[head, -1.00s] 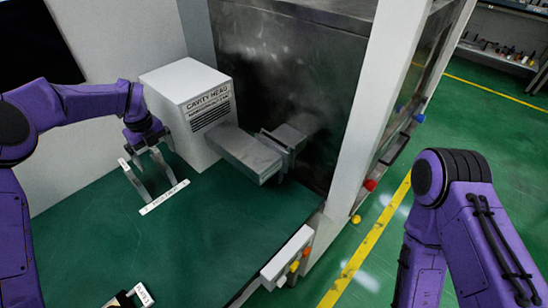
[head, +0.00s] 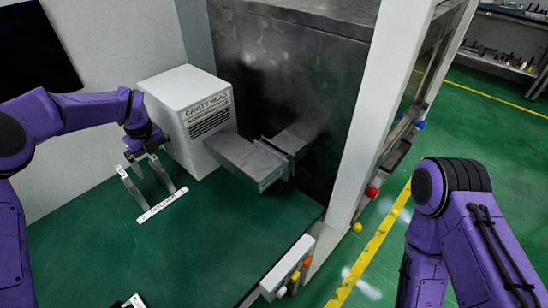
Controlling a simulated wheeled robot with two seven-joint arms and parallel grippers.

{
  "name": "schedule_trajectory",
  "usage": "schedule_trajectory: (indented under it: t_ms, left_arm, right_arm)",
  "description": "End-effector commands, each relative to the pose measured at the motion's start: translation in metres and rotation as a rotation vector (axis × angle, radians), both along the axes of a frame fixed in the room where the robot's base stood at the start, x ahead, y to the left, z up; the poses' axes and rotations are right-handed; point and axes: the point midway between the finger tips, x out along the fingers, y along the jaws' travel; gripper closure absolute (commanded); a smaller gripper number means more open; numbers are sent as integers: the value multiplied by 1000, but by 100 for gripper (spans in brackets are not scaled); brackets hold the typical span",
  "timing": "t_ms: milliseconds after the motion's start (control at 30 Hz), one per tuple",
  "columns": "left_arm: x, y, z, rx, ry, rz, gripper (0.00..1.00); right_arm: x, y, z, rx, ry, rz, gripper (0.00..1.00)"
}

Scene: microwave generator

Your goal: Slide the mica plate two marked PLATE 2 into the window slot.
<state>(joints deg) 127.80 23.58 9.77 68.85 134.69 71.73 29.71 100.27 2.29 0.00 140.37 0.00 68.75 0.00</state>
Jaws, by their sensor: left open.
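A small white tag (head: 133,301) shows at the bottom edge, mostly cut off. Its marking is too small to read, and I cannot tell whether it belongs to PLATE 2. The grey metal duct (head: 240,158) runs from the cavity head (head: 187,108) to the dark chamber wall. It has a flanged joint (head: 282,148), where a narrow gap shows; I cannot confirm that this is the window slot. My right gripper is out of view.
The green bench top (head: 210,235) is clear in the middle. A white panel with coloured knobs (head: 287,268) stands at its right front edge. A white post (head: 375,110) rises right of the chamber. My right arm is over the floor at right.

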Motion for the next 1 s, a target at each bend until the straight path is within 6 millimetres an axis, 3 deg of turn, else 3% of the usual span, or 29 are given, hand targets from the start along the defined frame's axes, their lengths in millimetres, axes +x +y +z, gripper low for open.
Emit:
schedule_trajectory:
  t_ms: [667, 700, 1000]
  left_arm:
    - [0, 0, 0, 0, 0, 0, 0]
    - [0, 0, 0, 0, 0, 0, 3]
    - [0, 0, 0, 0, 0, 0, 100]
  right_arm:
    - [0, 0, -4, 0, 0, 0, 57]
    - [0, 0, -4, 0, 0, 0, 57]
    - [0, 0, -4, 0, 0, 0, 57]
